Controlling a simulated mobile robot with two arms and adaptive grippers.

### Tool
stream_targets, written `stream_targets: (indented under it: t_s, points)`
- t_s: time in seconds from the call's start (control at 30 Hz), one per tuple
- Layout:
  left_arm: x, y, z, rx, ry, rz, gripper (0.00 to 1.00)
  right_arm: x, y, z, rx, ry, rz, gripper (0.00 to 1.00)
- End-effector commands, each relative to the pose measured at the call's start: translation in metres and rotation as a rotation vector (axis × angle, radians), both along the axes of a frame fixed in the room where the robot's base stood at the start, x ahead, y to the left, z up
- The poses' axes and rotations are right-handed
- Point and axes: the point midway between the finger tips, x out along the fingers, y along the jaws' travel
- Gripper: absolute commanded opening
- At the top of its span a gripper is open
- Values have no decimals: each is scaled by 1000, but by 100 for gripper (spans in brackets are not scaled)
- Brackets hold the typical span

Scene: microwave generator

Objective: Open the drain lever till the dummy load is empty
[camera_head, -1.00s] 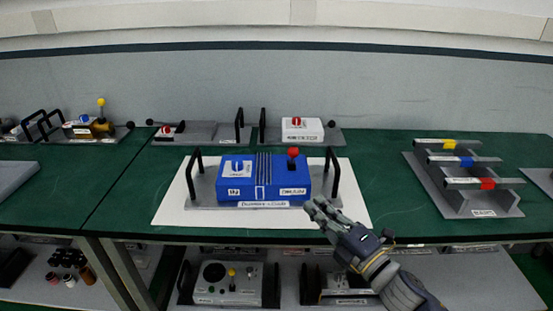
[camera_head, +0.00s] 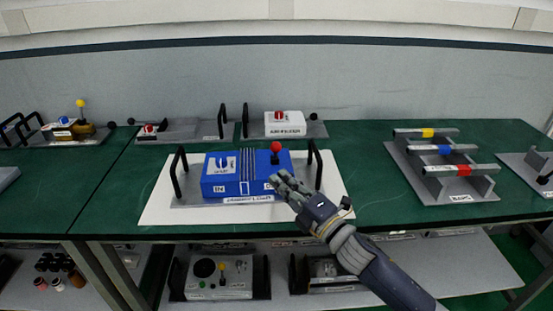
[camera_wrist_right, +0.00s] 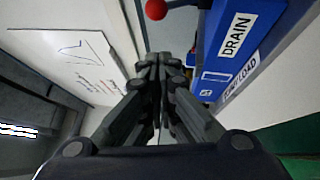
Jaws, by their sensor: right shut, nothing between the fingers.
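The blue dummy load (camera_head: 222,184) stands on a grey base plate with black handles, on a white sheet on the green table. My right gripper (camera_head: 280,180) is shut and empty in front of the box's right side, covering part of the front label. In the right wrist view, the red ball (camera_wrist_right: 156,9) is at the top, ahead of the fingertips (camera_wrist_right: 158,60), apart from them. The DRAIN label (camera_wrist_right: 237,35) shows at right. My left gripper is not in view.
A rack with yellow, blue and red bars (camera_head: 445,170) stands at right. White-boxed units (camera_head: 284,124) are behind the dummy load. A brass unit (camera_head: 78,128) is at far left. A shelf below holds a control box (camera_head: 218,277).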

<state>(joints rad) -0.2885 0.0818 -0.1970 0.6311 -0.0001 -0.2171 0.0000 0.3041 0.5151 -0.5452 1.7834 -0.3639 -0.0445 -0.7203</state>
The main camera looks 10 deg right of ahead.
Motion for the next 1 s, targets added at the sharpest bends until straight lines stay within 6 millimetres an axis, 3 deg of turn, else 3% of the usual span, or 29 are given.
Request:
stream_targets:
  t_s: [0.17, 0.4, 1.0]
  points:
    - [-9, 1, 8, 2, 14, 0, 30, 28, 19, 9, 1, -2, 1, 0]
    - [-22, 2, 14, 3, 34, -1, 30, 54, 9, 12, -2, 0, 0, 0]
    - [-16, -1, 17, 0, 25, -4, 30, 63, 7, 13, -1, 1, 1, 0]
